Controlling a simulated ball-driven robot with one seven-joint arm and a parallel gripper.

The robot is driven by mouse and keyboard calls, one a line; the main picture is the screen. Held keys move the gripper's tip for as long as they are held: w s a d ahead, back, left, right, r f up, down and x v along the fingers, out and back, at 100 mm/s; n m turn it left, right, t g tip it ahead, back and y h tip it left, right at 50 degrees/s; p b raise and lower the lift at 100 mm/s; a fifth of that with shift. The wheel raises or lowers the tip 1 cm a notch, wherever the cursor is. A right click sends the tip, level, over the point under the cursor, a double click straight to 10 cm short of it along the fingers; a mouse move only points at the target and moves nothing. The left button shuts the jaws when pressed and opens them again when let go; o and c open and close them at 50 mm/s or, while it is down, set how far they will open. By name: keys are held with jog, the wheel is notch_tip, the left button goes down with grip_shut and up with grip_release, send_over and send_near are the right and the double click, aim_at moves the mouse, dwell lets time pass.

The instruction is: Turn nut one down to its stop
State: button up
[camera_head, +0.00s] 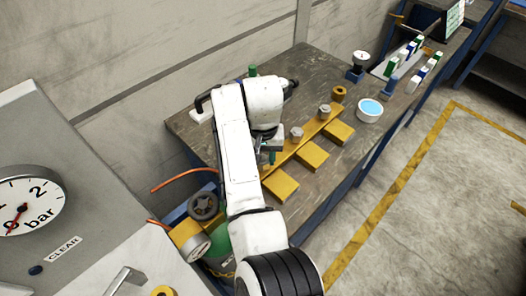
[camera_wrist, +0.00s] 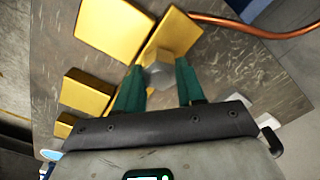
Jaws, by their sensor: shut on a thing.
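A grey faceted nut (camera_wrist: 157,72) sits between the green fingers of my gripper (camera_wrist: 160,84) in the wrist view, over a yellow bar. My gripper is shut on it. No label shows which nut it is. In the head view my gripper (camera_head: 272,157) is at the near end of the yellow bar (camera_head: 313,130), and my arm hides the held nut. Two more grey nuts stand along the bar, one at its middle (camera_head: 297,133) and one farther back (camera_head: 325,110).
Yellow blocks (camera_head: 312,155) lie beside the bar on the dark bench (camera_head: 220,150). A brass ring piece (camera_head: 339,93) stands at the bar's far end, near a white bowl of blue liquid (camera_head: 369,110). A copper tube (camera_wrist: 240,28) runs close by in the wrist view.

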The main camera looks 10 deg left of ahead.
jog(key=m+p, duration=0.1)
jog(key=m, duration=0.3)
jog(key=shift+r+m, duration=0.1)
jog(key=shift+m, duration=0.2)
jog(key=m+p, duration=0.1)
jog(key=m, duration=0.3)
jog(key=shift+w+m, duration=0.1)
jog(key=shift+m, duration=0.2)
jog(key=o, duration=1)
jog(key=shift+o, duration=0.2)
notch_tip(320, 180, up, 11)
jog(key=b, duration=0.1)
